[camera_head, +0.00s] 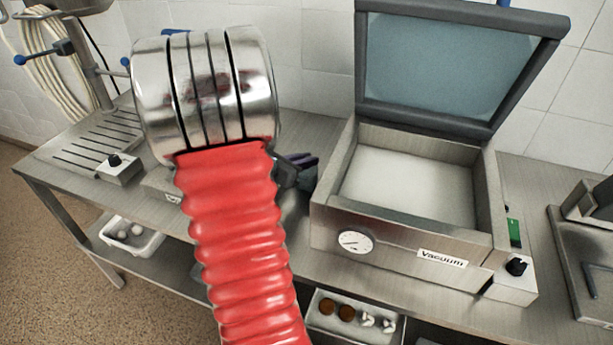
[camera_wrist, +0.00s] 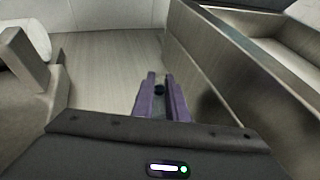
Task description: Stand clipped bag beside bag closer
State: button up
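My gripper (camera_wrist: 160,98) has purple fingers, with a narrow gap between them in the wrist view. In the head view my gripper (camera_head: 304,163) is partly behind my red arm, just left of the vacuum machine. I cannot make out a clipped bag in either view. A low metal box with a label (camera_head: 160,187) is partly hidden behind my arm; I cannot tell whether it is the bag closer.
The vacuum machine (camera_head: 400,238) stands with its lid up; its metal side (camera_wrist: 212,72) is close on the right in the wrist view. A grey device with a white roll (camera_wrist: 22,55) is at left. Bare steel table top (camera_wrist: 108,65) lies between them. Bins stand on the lower shelf.

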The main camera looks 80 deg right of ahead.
grip_shut()
dwell(0.3)
jog(key=shift+r, duration=5)
